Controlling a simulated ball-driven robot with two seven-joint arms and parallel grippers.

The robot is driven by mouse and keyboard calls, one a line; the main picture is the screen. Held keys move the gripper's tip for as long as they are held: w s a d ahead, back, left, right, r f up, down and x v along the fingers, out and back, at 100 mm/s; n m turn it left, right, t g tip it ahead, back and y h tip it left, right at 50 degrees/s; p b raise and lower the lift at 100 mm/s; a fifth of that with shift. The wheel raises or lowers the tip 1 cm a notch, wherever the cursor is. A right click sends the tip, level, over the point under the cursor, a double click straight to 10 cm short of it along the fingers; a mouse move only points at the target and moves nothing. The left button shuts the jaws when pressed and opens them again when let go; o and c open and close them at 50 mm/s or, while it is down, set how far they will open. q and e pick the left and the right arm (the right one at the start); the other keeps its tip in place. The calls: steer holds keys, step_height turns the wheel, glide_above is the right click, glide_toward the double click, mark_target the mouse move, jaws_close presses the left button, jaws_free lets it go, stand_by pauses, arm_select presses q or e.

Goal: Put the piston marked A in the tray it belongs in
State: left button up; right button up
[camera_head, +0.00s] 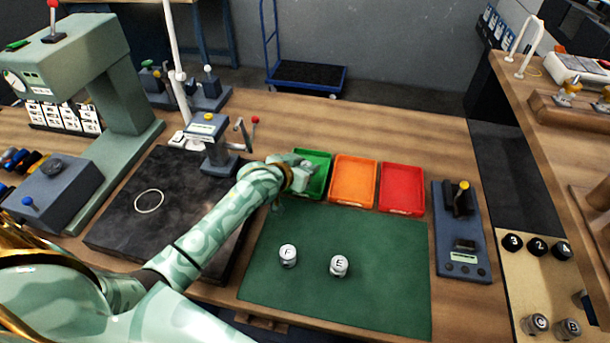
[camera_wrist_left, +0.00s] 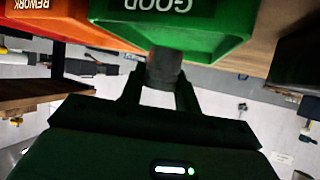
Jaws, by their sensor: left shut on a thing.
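My left gripper (camera_head: 299,174) reaches to the green tray (camera_head: 325,158) and is shut on a piston. The wrist view shows the green tray (camera_wrist_left: 225,44) lettered GOOD, and a dark grey cylindrical piston (camera_wrist_left: 165,68) between the fingers (camera_wrist_left: 160,90), against the tray's edge in the picture. No letter shows on the held piston, and I cannot tell whether it touches the tray. The orange tray (camera_head: 354,181), lettered REWORK in the wrist view (camera_wrist_left: 30,5), and the red tray (camera_head: 402,190) look empty. My right gripper is not in view.
Pistons F (camera_head: 288,255) and E (camera_head: 339,265) stand on the green mat (camera_head: 385,290). Pistons C (camera_head: 535,324) and B (camera_head: 568,328) are at lower right, near black numbered pieces (camera_head: 537,246). A dark gauge block (camera_head: 461,230) is right of the mat; a press (camera_head: 85,100) stands left.

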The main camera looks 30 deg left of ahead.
arm_select(q)
step_height(320, 180, down, 3)
steer(key=shift+s+r+b, duration=0.1)
steer(key=shift+r+b, duration=0.05)
steer(key=shift+b, duration=0.15)
steer(key=shift+r, duration=0.15)
steer(key=o, duration=1.1)
steer(key=shift+s, duration=0.1)
steer(key=p+v, duration=0.3)
steer(key=v, duration=0.9)
steer(key=shift+p, duration=0.35)
